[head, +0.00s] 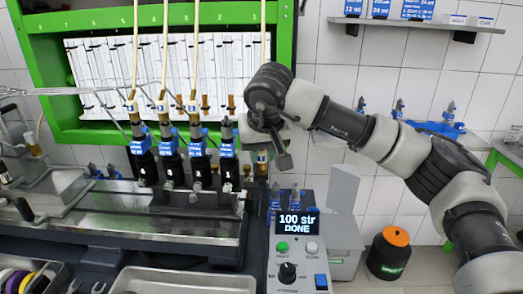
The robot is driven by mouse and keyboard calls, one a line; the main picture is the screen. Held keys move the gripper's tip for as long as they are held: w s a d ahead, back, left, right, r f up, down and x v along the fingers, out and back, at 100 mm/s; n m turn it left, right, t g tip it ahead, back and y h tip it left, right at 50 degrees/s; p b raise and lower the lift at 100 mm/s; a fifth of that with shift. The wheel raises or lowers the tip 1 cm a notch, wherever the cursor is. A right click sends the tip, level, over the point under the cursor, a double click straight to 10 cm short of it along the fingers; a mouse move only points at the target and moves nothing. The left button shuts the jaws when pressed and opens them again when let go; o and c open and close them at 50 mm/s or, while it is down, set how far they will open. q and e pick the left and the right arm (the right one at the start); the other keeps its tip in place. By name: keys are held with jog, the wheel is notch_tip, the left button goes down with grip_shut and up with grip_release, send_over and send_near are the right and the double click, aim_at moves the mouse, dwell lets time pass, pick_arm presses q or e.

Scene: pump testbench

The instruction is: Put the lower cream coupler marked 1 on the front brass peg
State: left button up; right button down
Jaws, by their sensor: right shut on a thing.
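My right gripper (270,148) is shut at the right end of the injector row, beside the green frame post. A small cream and brass piece with a blue mark (262,157) shows at its jaws, below a cream hose (263,32) that passes behind the wrist. I take this piece to be the cream coupler, but its number is not readable. The rightmost blue injector (228,134) stands upright left of the gripper, with no hose seen on its top. The front brass peg cannot be made out for certain. My left gripper is not in view.
Several other injectors (139,138) with hoses and couplers stand left on the metal bench (120,215). A control box (298,250) reads "100 str DONE". A grey bin (343,225) and a black bin with an orange lid (389,254) stand right.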

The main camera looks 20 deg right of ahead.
jog(key=shift+f, duration=0.1)
jog(key=c, duration=1.2)
grip_release()
jog(key=p+v, duration=0.6)
jog(key=v, duration=0.5)
